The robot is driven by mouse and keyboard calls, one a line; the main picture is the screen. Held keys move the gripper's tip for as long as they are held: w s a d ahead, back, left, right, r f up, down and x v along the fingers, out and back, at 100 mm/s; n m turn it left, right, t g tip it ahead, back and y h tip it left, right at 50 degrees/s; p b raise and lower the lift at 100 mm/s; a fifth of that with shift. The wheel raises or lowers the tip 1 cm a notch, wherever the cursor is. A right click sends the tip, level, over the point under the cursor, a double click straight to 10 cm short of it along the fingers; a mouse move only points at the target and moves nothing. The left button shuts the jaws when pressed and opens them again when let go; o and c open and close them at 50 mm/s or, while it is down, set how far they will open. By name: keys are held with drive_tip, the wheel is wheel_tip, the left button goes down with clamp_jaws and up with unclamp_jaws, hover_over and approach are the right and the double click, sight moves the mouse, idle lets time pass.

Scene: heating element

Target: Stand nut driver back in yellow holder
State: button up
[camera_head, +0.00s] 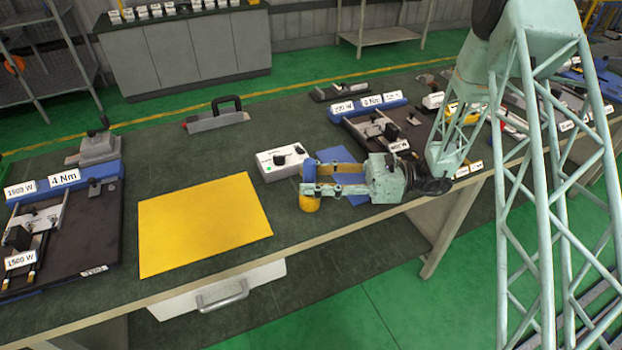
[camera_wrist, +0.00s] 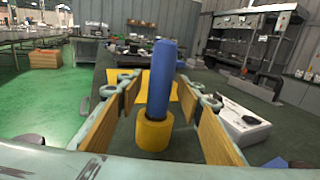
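The nut driver shows as a thick blue handle (camera_wrist: 161,80) standing upright in the yellow round holder (camera_wrist: 153,131) in the wrist view. In the head view the blue handle (camera_head: 309,173) stands above the yellow holder (camera_head: 309,203) near the table's front edge. My gripper (camera_head: 308,188) lies level and reaches in from the right. In the wrist view its wood-coloured finger pads (camera_wrist: 158,106) are on either side of the handle, with a gap on each side. The gripper is open. The driver's lower end is hidden inside the holder.
A white box with black knobs (camera_head: 283,162) stands just behind the holder. A blue mat (camera_head: 342,158) lies under and behind my gripper. A flat yellow mat (camera_head: 203,222) lies to the left, bare. Heating-element fixtures stand at far left (camera_head: 62,235) and behind right (camera_head: 372,125).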

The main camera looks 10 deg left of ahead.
drive_tip(key=shift+d, duration=0.15)
drive_tip(key=shift+v, duration=5.9)
drive_tip(key=shift+r, duration=0.25)
drive_tip(key=s+d+r+n+h, duration=0.4)
drive_tip(key=s+r+h, duration=0.1)
drive_tip(key=s+r, duration=0.45)
drive_tip(key=s+d+r+n+h, duration=0.4)
drive_tip(key=s+r+n+h, duration=0.1)
drive_tip(key=s+r, duration=0.5)
drive_tip(key=s+d+r+n+t+h, duration=0.3)
drive_tip(key=s+d+t, duration=0.1)
drive_tip(key=s+d, duration=0.4)
drive_tip(key=s+d+r+n+t+h, duration=0.2)
drive_tip(key=s+d+r+t+h, duration=0.2)
drive_tip(key=s+d, duration=0.5)
drive_tip(key=shift+s+d+r+n+t, duration=0.3)
drive_tip(key=shift+n+t, duration=0.1)
drive_tip(key=shift+t, duration=0.1)
